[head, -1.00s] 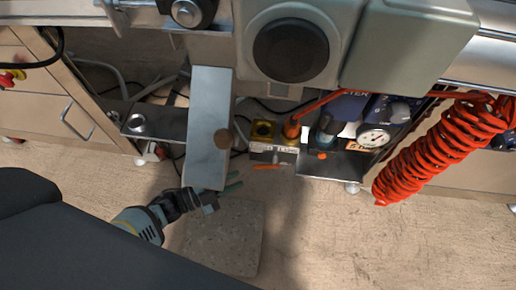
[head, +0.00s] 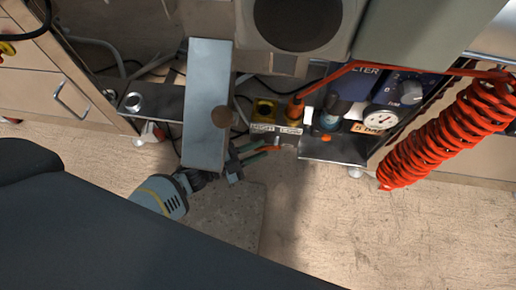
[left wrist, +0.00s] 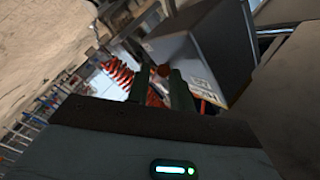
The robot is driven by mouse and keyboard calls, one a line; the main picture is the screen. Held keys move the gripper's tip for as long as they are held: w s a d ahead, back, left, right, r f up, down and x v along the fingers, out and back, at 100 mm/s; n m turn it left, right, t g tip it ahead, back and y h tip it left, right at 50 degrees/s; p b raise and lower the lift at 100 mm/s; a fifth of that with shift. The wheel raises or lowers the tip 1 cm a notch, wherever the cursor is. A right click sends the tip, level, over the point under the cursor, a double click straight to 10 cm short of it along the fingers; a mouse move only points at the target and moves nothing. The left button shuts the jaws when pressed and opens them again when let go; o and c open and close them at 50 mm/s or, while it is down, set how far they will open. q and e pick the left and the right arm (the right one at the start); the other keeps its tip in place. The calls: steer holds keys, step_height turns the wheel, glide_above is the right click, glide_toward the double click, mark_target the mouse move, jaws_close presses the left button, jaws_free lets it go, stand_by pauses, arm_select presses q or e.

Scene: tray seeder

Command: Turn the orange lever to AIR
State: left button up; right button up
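The orange lever (head: 274,149) is a small orange strip under the brass valve block (head: 263,111), just below its pale label plate (head: 276,130). The label's words are too small to read surely. My left gripper (head: 262,153) reaches in from the left with its two greenish fingers apart, tips close to the lever; I cannot tell if they touch it. In the left wrist view the open fingers (left wrist: 161,76) have a small reddish-brown piece between or behind their tips, which I cannot identify surely. My right gripper is not in view.
A grey upright box (head: 206,100) stands close above my left gripper. A red coiled hose (head: 440,138), a pressure gauge (head: 387,120) and a blue filter unit (head: 357,89) are at the right. A speckled grey slab (head: 226,215) lies below the gripper. The floor at lower right is clear.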

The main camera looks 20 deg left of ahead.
arm_select(q)
steer(key=shift+w+d, duration=0.15)
steer(key=shift+d, duration=0.05)
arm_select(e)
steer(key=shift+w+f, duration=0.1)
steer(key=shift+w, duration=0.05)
